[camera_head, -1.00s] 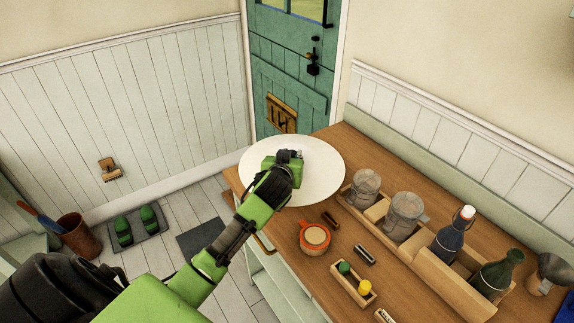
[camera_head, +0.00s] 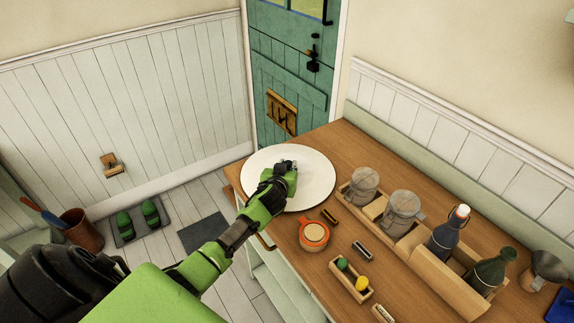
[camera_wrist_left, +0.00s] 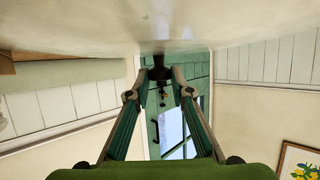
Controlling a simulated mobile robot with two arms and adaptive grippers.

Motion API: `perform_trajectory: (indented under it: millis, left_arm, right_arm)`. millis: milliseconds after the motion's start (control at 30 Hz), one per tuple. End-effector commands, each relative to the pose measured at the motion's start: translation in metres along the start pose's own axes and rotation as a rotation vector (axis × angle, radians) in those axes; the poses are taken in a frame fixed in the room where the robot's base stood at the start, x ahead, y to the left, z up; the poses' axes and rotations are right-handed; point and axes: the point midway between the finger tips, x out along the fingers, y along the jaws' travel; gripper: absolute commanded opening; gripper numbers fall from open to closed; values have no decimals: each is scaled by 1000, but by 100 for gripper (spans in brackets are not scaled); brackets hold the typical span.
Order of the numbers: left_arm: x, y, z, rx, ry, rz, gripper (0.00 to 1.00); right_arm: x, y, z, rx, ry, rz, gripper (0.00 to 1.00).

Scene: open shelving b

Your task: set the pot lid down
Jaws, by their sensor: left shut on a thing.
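The pot lid (camera_head: 315,180) is a large, pale, flat disc at the far left end of the wooden counter in the head view. My left gripper (camera_head: 287,167) is over its middle, shut on it. In the left wrist view the lid's pale surface (camera_wrist_left: 80,22) fills the top, and my left gripper's fingers (camera_wrist_left: 160,82) close on a small dark part at its middle. The lid looks about level and close to the counter; I cannot tell whether it touches. It hides the counter beneath. My right gripper is not in view.
An orange-rimmed pot (camera_head: 314,236) stands just in front of the lid. A wooden rack (camera_head: 412,240) with jars and bottles runs along the right. A small tray (camera_head: 349,283) is nearer. The counter's left edge (camera_head: 232,178) is close to the lid.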

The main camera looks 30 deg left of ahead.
Motion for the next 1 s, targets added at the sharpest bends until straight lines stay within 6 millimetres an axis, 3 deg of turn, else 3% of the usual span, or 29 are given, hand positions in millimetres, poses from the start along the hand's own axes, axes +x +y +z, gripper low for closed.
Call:
perform_trajectory:
  millis: [167,200,267,667,1000]
  left_arm:
    - [1,0,-1,0,5,1,0]
    - [1,0,1,0,0,0,26]
    - [0,0,1,1,0,0,38]
    - [-1,0,-1,1,0,0,38]
    - [-41,0,1,-1,1,1,38]
  right_arm:
    - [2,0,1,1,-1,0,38]
    - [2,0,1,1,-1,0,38]
    - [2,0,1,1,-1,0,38]
    - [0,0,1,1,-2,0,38]
    - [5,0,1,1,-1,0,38]
